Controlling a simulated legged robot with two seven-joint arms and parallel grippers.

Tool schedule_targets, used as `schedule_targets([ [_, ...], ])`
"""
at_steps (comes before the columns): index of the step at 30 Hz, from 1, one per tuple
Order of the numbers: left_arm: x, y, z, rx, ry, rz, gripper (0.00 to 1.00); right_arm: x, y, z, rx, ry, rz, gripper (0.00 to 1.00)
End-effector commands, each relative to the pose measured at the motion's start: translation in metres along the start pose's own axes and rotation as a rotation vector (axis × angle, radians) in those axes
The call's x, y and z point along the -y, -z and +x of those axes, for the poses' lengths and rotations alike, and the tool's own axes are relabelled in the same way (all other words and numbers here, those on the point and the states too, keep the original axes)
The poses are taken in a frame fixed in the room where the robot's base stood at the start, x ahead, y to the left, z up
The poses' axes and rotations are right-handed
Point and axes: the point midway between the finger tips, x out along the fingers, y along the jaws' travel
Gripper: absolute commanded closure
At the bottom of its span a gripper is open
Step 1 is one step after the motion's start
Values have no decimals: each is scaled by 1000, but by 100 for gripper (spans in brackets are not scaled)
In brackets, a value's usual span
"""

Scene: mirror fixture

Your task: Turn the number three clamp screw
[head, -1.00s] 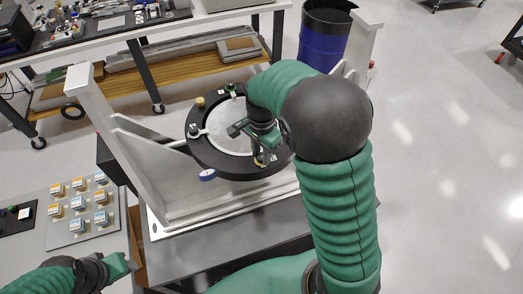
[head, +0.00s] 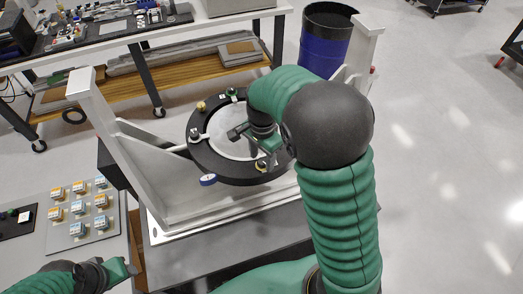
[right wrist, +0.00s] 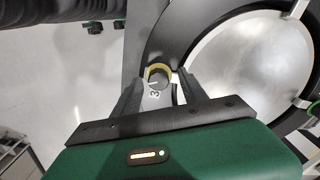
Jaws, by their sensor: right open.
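The number three clamp screw (right wrist: 158,74) shows in the right wrist view as a dark, round head with a yellow rim, beside a white "3" label. In the head view the screw (head: 262,165) is at the near right of the black ring (head: 225,168), which holds a round mirror (head: 228,136). My right gripper (right wrist: 158,88) is open, its two fingers on either side of the screw; I cannot tell whether they touch it. The right gripper in the head view (head: 263,155) is partly hidden by my arm. My left gripper (head: 128,268) is at the lower left, away from the fixture.
Other clamp knobs sit around the ring, including a yellow one (head: 201,106) and a green one (head: 232,93). White uprights (head: 88,88) flank the ring. Small boxes (head: 79,208) stand on a plate at left.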

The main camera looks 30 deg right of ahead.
Motion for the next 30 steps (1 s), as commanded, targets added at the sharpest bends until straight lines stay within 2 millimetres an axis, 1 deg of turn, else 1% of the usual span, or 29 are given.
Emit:
schedule_targets([
  [2, 0, -1, 3, 0, 0, 0, 50, 1, 0, -7, -1, 4, -1, 50],
  [5, 0, -2, 7, 0, 0, 0, 50, 2, 0, -26, -1, 6, -3, 50],
  [11, 0, -4, 19, 0, 0, 0, 50, 2, 1, -84, -3, 7, -1, 50],
  [12, 0, -5, 21, 0, 0, 0, 50, 3, 1, -96, -2, 8, -1, 50],
  [15, 0, -6, 24, 0, 0, 0, 50, 3, 1, -124, -2, 5, -1, 50],
  [18, 0, -6, 26, 0, 0, 0, 50, 4, 1, -146, -3, 4, 0, 50],
  [21, 0, -6, 27, 0, 0, 0, 50, 3, 1, -159, -1, 0, 0, 50],
  [23, 0, -6, 27, 0, 0, 0, 50, 3, 1, -163, -1, 0, 0, 50],
  [30, 0, -6, 27, 0, 0, 0, 50, 2, 0, -166, 0, -2, 0, 50],
])
